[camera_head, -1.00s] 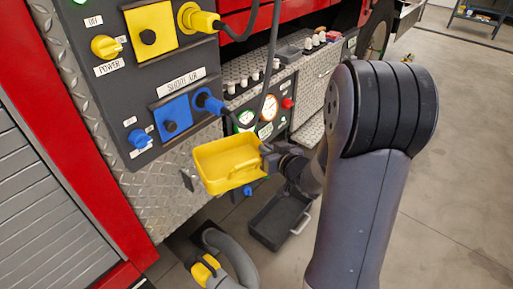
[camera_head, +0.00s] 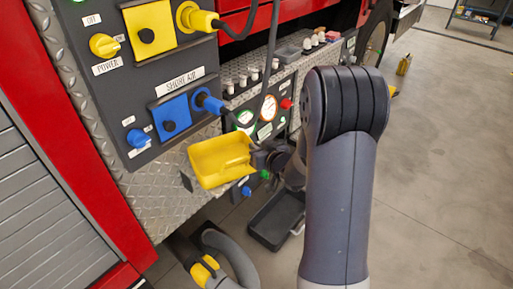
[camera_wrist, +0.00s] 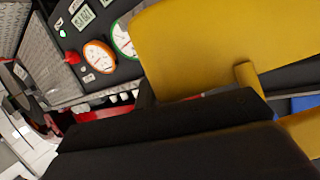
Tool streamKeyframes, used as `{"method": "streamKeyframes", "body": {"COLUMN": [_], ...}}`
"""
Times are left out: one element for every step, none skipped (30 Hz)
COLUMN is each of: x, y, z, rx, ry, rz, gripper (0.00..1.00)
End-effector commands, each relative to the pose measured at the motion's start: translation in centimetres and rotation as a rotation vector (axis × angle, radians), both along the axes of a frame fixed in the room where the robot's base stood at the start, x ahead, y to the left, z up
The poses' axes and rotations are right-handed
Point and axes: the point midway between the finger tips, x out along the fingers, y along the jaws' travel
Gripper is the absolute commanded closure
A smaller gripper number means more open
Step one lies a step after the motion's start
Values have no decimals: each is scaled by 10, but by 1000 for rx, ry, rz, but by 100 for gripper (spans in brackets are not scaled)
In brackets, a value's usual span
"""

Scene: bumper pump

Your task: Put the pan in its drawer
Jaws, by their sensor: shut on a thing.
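The yellow pan (camera_head: 212,160) is a shallow rectangular tray with a raised rim and a handle on its right side. My gripper (camera_head: 257,158) is shut on the pan at that side and holds it in the air before the truck's panel. In the wrist view the pan (camera_wrist: 215,45) fills the upper right, close to the camera; the fingertips are mostly hidden there. A dark open drawer (camera_head: 268,238) with a light handle (camera_head: 298,228) is low down, below and right of the pan. It looks empty; my arm is close to its right side.
The control panel with a blue plug (camera_head: 207,101) and yellow plug (camera_head: 200,19) stands behind and above the pan. A dark cable hangs close to it. Gauges (camera_head: 268,108) are right of the pan. A grey hose (camera_head: 225,250) lies below. Open floor extends at right.

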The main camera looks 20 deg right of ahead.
Motion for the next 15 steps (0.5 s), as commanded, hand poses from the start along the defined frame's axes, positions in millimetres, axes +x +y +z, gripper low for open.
{"method": "streamKeyframes", "body": {"x": [0, 0, 0, 0, 0, 0, 0, 0, 0, 0, 0, 0, 0, 0, 0], "y": [0, 0, 0, 0, 0, 0, 0, 0, 0, 0, 0, 0, 0, 0, 0], "z": [-3, -4, -2, -2, -2, -3, -3, -3, -3, -3, -2, -2, -2, -2, -2], "rx": [1, 1, 0, 0, 0, 0, 0, 0, 0, 0, 0, 0, 0, 0, 0], "ry": [-2, -2, 0, 1, 1, 1, 1, 1, 1, 1, 1, 1, 1, 1, 1], "rz": [-1, -1, 0, 0, 0, 0, 0, 0, 0, 0, 0, 0, 0, 0, 0], "gripper": [100, 100, 92, 89, 87, 83, 81, 78, 75, 73, 73, 73, 73, 73, 73]}}
